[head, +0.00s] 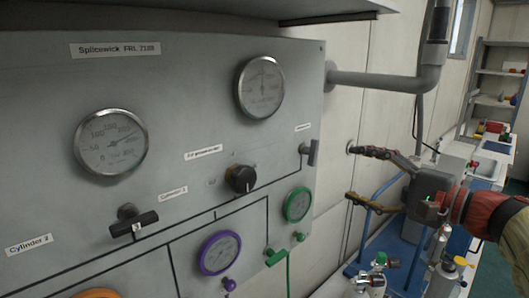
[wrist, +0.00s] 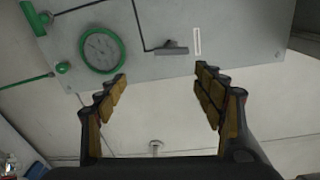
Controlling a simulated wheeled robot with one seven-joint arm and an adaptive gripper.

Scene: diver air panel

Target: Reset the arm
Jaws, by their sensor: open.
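My gripper (head: 352,173) is open and empty, to the right of the grey air panel (head: 60,75) in the head view. Its two fingers point left, spread apart in front of the pale wall. In the wrist view my gripper (wrist: 160,76) has both fingers spread with nothing between them. Beyond the fingertips, the wrist view shows the panel's edge, a green-rimmed gauge (wrist: 102,51) and a grey lever handle (wrist: 171,48). The fingers look clear of both, though the exact distance cannot be told.
The panel carries two large gauges (head: 111,141) (head: 261,87), a black knob (head: 241,179), a black T-handle (head: 134,225) and a purple-rimmed gauge (head: 219,253). A pipe (head: 385,81) juts out at upper right. Gas cylinders (head: 443,277) and a blue frame (head: 378,213) stand near my arm.

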